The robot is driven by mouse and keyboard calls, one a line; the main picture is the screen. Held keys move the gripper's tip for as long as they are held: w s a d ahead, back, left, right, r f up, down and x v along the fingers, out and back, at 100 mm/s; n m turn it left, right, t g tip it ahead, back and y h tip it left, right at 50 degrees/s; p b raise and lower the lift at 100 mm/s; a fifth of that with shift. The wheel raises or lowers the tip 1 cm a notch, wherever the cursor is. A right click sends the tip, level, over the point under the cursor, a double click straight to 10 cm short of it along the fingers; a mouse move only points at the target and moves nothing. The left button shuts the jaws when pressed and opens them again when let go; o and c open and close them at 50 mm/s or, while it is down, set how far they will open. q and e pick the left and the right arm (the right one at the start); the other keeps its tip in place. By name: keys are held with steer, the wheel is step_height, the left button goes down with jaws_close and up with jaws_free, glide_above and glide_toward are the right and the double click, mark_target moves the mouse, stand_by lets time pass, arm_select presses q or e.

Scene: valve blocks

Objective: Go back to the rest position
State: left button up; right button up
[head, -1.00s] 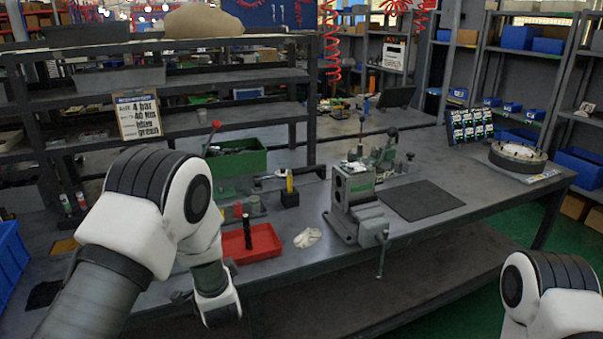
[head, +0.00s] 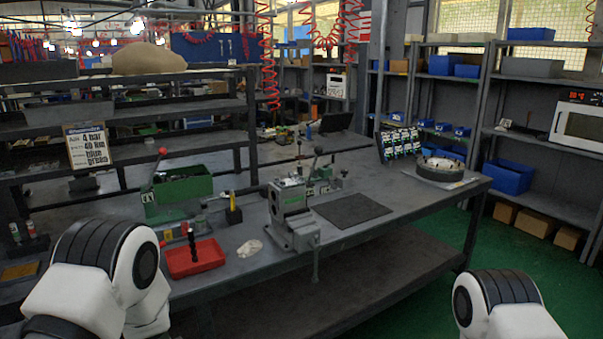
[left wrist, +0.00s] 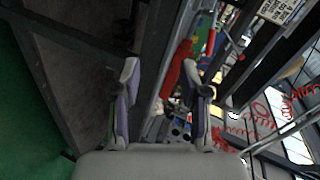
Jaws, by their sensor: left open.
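My left gripper (left wrist: 160,95) is open in the left wrist view, its two fingers apart with nothing held between them. In the head view only the white and black links of my left arm show at the lower left; its gripper is out of sight. A link of my right arm shows at the lower right, and its gripper is out of view. On the workbench (head: 425,205) stand a grey-green valve block in a vise (head: 292,215), a red tray (head: 183,262) with a black upright tool (head: 192,243), and a green bin (head: 180,190).
A dark mat (head: 352,210) lies right of the vise. A round flanged part (head: 440,168) sits at the bench's right end. A white cloth (head: 249,248) lies beside the red tray. Shelves with blue bins (head: 509,177) stand at the right.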

arm_select(q)
steer(key=s+d+f+g+h, duration=0.25)
steer(key=s+f+g, duration=0.25)
steer(key=s+f, duration=1.05)
steer(key=s+d+n+g+h, duration=0.1)
steer(key=s+n+g, duration=0.1)
steer(key=s, duration=0.5)
steer(key=s+d+n+g+h, duration=0.2)
steer(key=s+n+g, duration=0.1)
steer(key=s, duration=0.4)
steer(key=s+d+f+n+g+h, duration=0.1)
steer(key=s+n, duration=0.3)
steer(key=s, duration=0.4)
steer(key=shift+d+n+g+h+p, duration=0.4)
steer(key=shift+d+g, duration=0.15)
steer(key=shift+g, duration=0.15)
